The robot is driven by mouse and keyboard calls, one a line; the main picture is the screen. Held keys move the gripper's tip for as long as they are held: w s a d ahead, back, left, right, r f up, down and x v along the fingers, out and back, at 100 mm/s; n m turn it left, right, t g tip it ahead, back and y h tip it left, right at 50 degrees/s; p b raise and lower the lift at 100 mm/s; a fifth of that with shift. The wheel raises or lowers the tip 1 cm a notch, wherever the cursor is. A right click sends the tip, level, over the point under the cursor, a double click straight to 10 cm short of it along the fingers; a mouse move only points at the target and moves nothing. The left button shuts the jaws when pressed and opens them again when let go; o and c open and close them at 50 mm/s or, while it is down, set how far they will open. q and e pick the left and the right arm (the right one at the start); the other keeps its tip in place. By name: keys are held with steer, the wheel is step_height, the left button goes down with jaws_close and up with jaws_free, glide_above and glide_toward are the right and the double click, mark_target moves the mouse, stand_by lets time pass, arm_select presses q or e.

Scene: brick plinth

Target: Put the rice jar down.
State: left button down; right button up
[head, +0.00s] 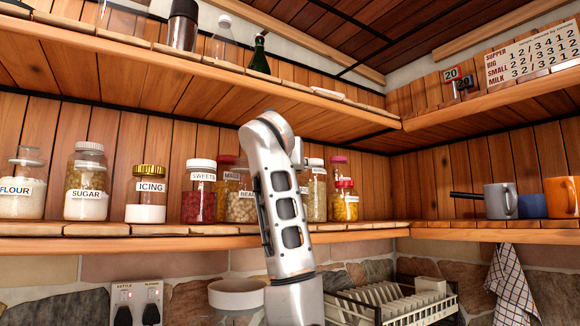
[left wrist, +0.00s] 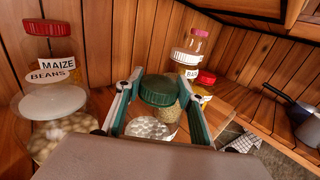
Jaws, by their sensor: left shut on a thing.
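In the left wrist view, my left gripper (left wrist: 160,106) has its two green-edged fingers on either side of a clear jar with a green lid (left wrist: 159,89) and is shut on it. Pale grain shows through the glass. No label shows on this jar, so I take it as the rice jar. Its base is hidden by the gripper body, so I cannot tell whether it touches the shelf. In the head view, my arm rises in front of the middle shelf and hides the gripper and the held jar. My right gripper is in neither view.
The middle shelf (head: 180,229) holds flour (head: 27,190), sugar (head: 86,180), icing (head: 148,192) and sweets (head: 200,191) jars. The beans jar (left wrist: 55,108) is left of the gripper; a white-lidded jar (left wrist: 187,57) stands beyond. A grey mug (head: 500,200) stands right. The upper shelf (head: 160,58) overhangs.

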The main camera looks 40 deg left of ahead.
arm_select(q)
steer(key=shift+s+r, duration=0.15)
steer(key=shift+d, duration=0.1)
steer(key=c, duration=1.3)
jaws_free()
steer(key=shift+f, duration=0.2)
